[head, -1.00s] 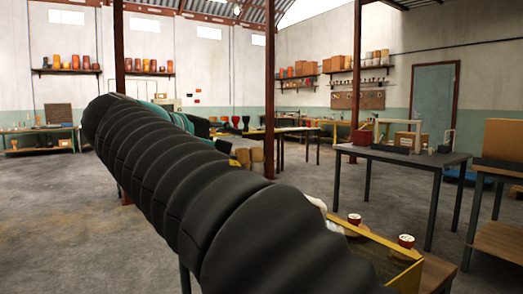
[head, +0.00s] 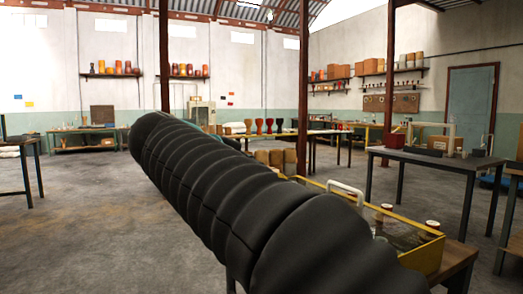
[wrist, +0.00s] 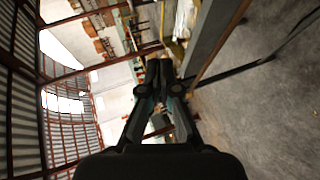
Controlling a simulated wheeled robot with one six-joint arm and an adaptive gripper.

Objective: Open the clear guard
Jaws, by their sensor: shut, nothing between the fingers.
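A low yellow-edged box (head: 428,252) stands at the lower right of the head view, with a white handle (head: 346,187) rising near its left part. The clear guard itself is hard to make out, and I cannot tell whether it is open or closed. My black ribbed arm covers much of the box's near and left side. My gripper (wrist: 158,68) is shut and empty in the wrist view, pointing away over the room. It is hidden in the head view, and I cannot tell its distance from the guard.
Round red-and-white knobs (head: 433,225) show at the box. A dark table (head: 435,160) with a white frame and boxes stands behind it at right. Several goblet drums (head: 270,126) stand on a far table. A red post (head: 304,90) rises mid-room. Grey floor is open at left.

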